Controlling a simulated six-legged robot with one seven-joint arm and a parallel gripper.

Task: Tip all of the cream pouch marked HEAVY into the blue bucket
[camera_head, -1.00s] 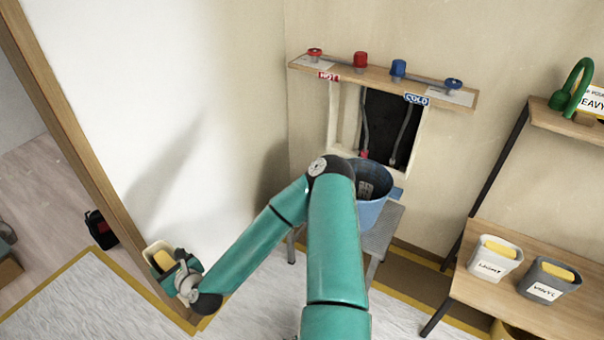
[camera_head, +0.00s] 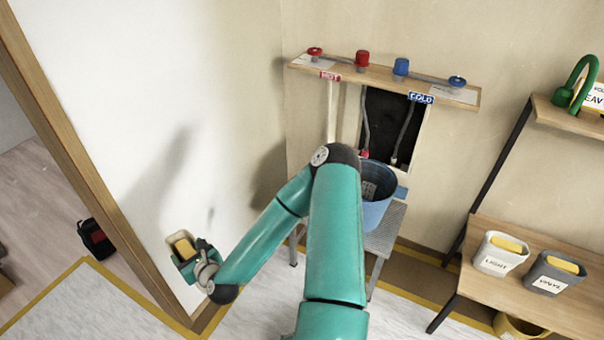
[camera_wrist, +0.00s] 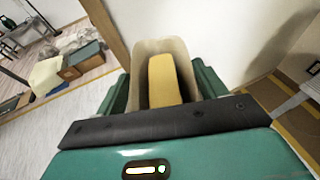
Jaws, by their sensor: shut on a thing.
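My gripper (camera_head: 197,262) is shut on a cream pouch (camera_head: 177,238) with a yellow block of contents (camera_head: 185,248). In the wrist view the pouch (camera_wrist: 152,48) sits between the jaws, its open top showing the yellow contents (camera_wrist: 166,80). Any marking on this pouch is hidden. The blue bucket (camera_head: 374,213) stands on a grey step stool below the taps, partly hidden behind my arm. My gripper is well to the left of the bucket and apart from it, close to the white wall.
A shelf at right holds a pouch labelled LIGHT (camera_head: 496,258) and a grey pouch labelled VINYL (camera_head: 550,278). The step stool (camera_head: 385,238) stands under the HOT and COLD taps. A wooden wall edge (camera_head: 95,185) lies left of my gripper.

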